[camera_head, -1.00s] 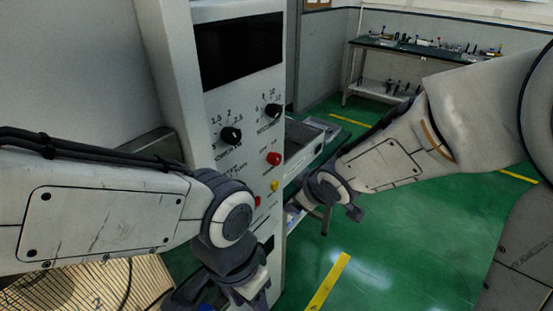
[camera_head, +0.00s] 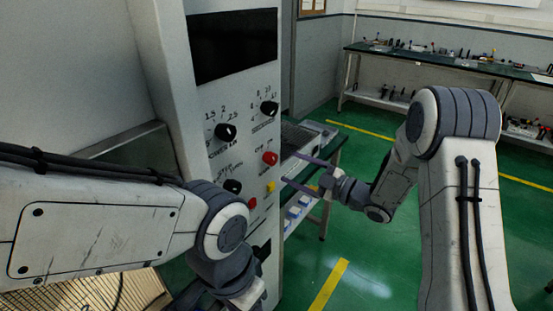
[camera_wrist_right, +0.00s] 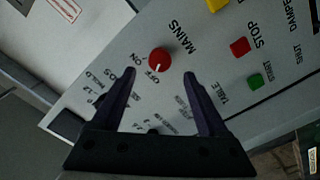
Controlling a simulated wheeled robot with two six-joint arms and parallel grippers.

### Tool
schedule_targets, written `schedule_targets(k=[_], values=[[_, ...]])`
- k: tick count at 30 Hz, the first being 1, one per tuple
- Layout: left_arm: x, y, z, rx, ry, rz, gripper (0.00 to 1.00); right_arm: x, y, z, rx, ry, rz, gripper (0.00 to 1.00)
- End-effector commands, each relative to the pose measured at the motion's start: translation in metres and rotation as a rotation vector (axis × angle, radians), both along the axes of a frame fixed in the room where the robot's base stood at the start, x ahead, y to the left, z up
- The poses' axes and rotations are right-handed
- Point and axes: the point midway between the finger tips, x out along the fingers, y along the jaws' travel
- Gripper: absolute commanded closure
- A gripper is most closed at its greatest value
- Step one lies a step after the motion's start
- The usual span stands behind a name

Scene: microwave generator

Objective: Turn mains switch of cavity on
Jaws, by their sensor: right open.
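The red MAINS knob (camera_wrist_right: 160,59) is on the grey control panel, between my right fingertips in the wrist view but beyond them. Its white mark points toward the OFF label; ON is printed beside it. In the head view the red knob (camera_head: 269,158) is on the panel's right part. My right gripper (camera_head: 291,168) is open, its two fingers pointing at the panel; in the wrist view the right gripper (camera_wrist_right: 160,73) is empty. My left wrist shows at the bottom of the head view, in front of the cabinet; its fingers are not clear.
Black dials (camera_head: 225,132) are left of the red knob. A yellow button (camera_wrist_right: 216,5), a red STOP button (camera_wrist_right: 240,47) and a green START button (camera_wrist_right: 255,81) are nearby. A bench (camera_head: 330,150) stands behind my right gripper. Green floor is free on the right.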

Motion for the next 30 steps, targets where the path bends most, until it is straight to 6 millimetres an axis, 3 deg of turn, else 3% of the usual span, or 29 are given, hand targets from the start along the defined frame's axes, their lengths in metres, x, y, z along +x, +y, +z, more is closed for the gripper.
schedule_targets(k=[9,22,23,28,29,30], values=[[0.000,0.000,0.021,0.000,0.000,0.000,0.48,0.031,0.045,0.002,-0.001,0.002,0.002,0.23],[0.000,0.000,0.023,0.000,0.000,0.000,0.48,0.039,0.055,0.000,-0.001,0.002,-0.001,0.23],[0.000,0.000,0.023,0.000,0.000,0.000,0.48,0.039,0.054,0.000,-0.001,0.002,-0.001,0.27],[0.000,0.000,0.023,0.000,0.000,0.000,0.48,0.039,0.054,0.000,-0.001,0.002,-0.001,0.92],[0.000,0.000,0.023,0.000,0.000,0.000,0.48,0.039,0.054,0.000,-0.001,0.002,-0.001,1.00],[0.000,0.000,0.023,0.000,0.000,0.000,0.48,0.039,0.054,0.000,-0.001,0.002,-0.001,1.00]])
